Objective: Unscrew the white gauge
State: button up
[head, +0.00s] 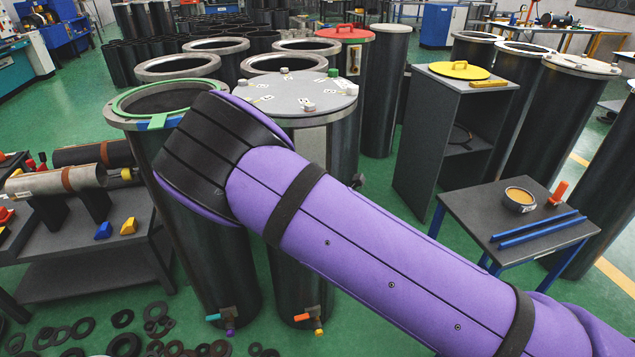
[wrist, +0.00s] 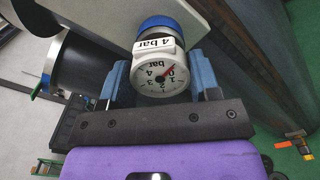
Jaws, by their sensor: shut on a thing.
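In the head view my purple arm hides the gripper and the gauge. The arm's end is in front of a dark cylinder with a green ring (head: 118,108) and a cylinder with a pale lid (head: 300,92).
A bench (head: 80,272) with parts stands at the left. A small table (head: 470,212) with a bowl and blue rods is at the right. A grey cabinet (head: 430,150) stands behind. Loose black rings (head: 124,318) lie on the green floor. Several cylinders crowd the back.

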jog(key=o, duration=0.8)
jog(key=shift+w+a+r, duration=0.1)
jog(key=shift+w, duration=0.05)
jog(key=shift+o, duration=0.5)
